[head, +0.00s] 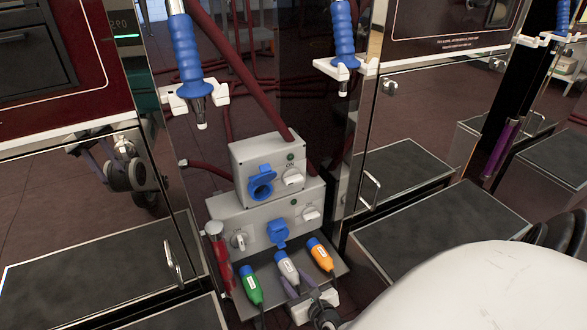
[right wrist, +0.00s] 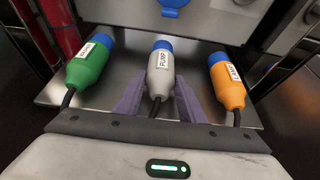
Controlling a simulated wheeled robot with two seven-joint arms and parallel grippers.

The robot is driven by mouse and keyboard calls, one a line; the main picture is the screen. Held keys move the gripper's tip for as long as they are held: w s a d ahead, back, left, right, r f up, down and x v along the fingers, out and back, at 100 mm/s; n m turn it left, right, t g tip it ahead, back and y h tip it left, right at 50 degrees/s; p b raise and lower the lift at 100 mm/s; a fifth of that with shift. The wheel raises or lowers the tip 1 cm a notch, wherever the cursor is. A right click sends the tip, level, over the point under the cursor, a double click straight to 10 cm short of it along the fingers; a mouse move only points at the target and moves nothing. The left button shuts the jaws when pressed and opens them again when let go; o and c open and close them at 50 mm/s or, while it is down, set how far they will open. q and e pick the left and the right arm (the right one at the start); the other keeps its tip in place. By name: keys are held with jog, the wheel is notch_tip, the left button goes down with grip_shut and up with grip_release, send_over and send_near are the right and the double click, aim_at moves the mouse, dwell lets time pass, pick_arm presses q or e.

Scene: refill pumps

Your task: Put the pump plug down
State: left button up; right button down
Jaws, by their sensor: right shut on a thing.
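The pump plug (head: 288,269) is grey-white with a blue tip and a "PUMP" label. It lies between a green plug (head: 250,286) and an orange plug (head: 320,255) at the metal tray. In the right wrist view the pump plug (right wrist: 160,68) is in the middle, blue tip pointing away. My right gripper (head: 294,286) has its purple fingers shut on the pump plug's body, one on each side, also in the right wrist view (right wrist: 158,92). The plug is at or just above the tray (right wrist: 122,72); I cannot tell if it touches. My left gripper is not in view.
The grey socket box (head: 266,210) with blue sockets and white knobs stands behind the tray. A red cylinder (head: 219,255) is at the tray's left. Blue-handled nozzles (head: 187,50) hang above. A black-topped step (head: 440,235) is to the right.

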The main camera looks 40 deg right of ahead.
jog(key=c, duration=1.2)
grip_release()
jog(key=shift+f, duration=0.1)
jog(key=shift+o, duration=0.2)
jog(key=shift+s+a+r+p, duration=0.15)
jog(key=shift+s+r+p, duration=0.25)
jog(key=shift+r+p, duration=0.05)
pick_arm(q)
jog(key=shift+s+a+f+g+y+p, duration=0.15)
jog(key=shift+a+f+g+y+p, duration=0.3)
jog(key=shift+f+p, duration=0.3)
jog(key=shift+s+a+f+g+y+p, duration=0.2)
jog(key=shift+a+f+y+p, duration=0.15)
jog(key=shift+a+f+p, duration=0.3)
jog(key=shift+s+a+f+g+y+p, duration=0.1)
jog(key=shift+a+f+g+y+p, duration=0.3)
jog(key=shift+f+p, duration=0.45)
pick_arm(e)
jog(key=v, duration=1.1)
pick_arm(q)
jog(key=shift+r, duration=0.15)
